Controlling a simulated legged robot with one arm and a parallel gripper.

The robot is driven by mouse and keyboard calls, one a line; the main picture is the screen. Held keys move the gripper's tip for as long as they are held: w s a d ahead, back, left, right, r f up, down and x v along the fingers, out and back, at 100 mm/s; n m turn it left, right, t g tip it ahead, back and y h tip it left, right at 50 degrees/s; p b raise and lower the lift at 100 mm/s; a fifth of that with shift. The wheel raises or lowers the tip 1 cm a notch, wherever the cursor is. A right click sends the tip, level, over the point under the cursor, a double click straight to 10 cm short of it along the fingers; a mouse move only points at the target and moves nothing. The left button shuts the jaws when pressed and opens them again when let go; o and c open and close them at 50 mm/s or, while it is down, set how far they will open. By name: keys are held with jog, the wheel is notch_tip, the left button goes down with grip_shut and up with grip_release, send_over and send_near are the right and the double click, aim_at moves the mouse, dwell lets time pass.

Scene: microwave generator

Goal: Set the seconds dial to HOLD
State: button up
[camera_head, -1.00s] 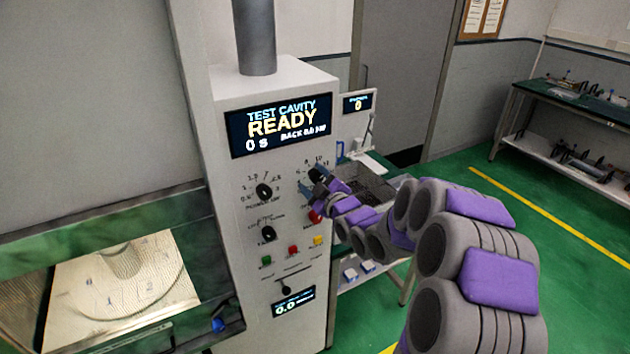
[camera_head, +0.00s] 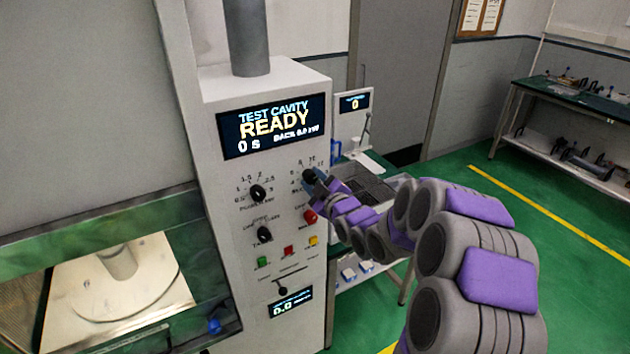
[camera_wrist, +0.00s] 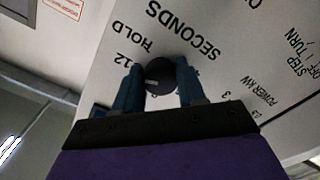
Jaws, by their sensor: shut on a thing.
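The seconds dial is a black round knob (camera_wrist: 161,72) on the white panel, printed upside down in the wrist view. The SECONDS label (camera_wrist: 183,30) lies beyond it, with HOLD (camera_wrist: 132,38) and 12 beside it on the left. My gripper (camera_wrist: 160,82) has its blue fingers on both sides of the knob, shut on it. A small light mark shows on the knob, but I cannot tell which setting it points to. In the head view the dial (camera_head: 308,175) is at the panel's upper right, partly covered by my gripper (camera_head: 314,182).
The display (camera_head: 272,125) reads TEST CAVITY READY, 0 S. The power dial (camera_head: 258,193) and another dial (camera_head: 264,234) sit left of my gripper. A red knob (camera_head: 310,216) is just below it. Green, red and yellow buttons lie lower. An open cavity (camera_head: 115,290) is at lower left.

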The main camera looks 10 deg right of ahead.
jog(key=shift+r+m, duration=0.25)
jog(key=shift+m, duration=0.05)
jog(key=m+p, duration=0.2)
jog(key=m, duration=0.1)
jog(key=shift+r+m, duration=0.15)
jog(key=shift+m, duration=0.25)
jog(key=shift+w+r+m+p, duration=0.1)
jog(key=shift+m+p, duration=1.1)
jog(key=shift+m, duration=1)
jog(key=o, duration=0.7)
jog(key=shift+r, duration=0.1)
jog(key=o, duration=0.4)
jog(key=shift+a+f, duration=0.1)
jog(key=shift+f, duration=0.25)
jog(key=shift+f, duration=0.1)
